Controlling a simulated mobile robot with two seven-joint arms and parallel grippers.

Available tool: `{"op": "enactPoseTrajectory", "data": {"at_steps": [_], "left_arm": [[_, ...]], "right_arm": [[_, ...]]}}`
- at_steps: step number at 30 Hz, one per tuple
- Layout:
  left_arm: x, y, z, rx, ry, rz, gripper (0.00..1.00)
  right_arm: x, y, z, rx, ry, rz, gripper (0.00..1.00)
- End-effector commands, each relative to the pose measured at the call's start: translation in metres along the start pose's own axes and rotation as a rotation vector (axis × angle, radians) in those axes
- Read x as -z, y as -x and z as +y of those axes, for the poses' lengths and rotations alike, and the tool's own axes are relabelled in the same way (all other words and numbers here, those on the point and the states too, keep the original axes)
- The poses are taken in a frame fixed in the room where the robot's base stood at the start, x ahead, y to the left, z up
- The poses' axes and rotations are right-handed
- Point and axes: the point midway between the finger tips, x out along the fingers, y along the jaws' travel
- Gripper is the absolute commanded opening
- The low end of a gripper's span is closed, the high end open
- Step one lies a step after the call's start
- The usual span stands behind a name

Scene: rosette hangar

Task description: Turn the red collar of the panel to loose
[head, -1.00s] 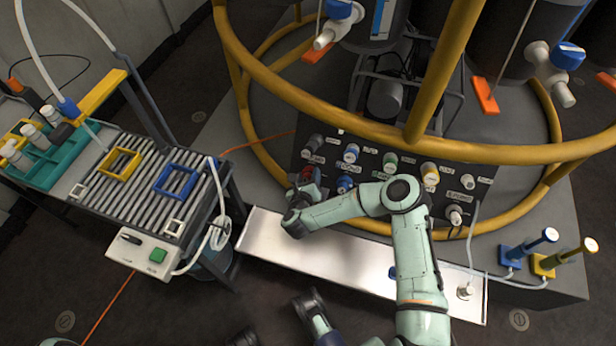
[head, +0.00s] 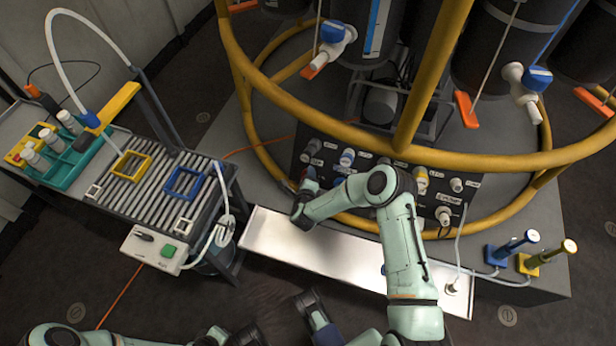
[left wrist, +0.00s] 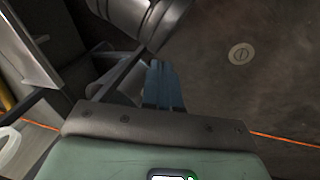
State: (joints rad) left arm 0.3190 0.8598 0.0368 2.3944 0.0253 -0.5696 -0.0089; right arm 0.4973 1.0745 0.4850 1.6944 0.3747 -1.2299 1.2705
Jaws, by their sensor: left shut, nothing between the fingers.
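The dark panel (head: 325,158) with colored knobs and labels stands on the base of the yellow-railed rig in the head view. My right arm reaches up to the panel's left end. My right gripper (head: 307,186) is at the lower-left fitting, where only a small bit of red shows. The gripper and wrist hide most of the red collar, its setting and the finger gap. My left gripper, with bluish fingers (left wrist: 163,86), is shut and empty over the dark floor in the left wrist view, away from the panel.
A metal tray (head: 285,240) lies before the panel. A roller table (head: 150,190) with yellow and blue frames and a teal rack (head: 72,160) stands at left. Yellow rails (head: 350,132) curve around the panel. Blue and yellow handles (head: 515,245) stand at right.

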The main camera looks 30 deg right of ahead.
Motion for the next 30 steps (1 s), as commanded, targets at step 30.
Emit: {"op": "enactPoseTrajectory", "data": {"at_steps": [30], "left_arm": [[-0.044, 0.034, 0.011, -0.007, -0.01, -0.134, 0.0]], "right_arm": [[0.0, -0.001, -0.004, -0.202, 0.793, 0.004, 0.22]]}}
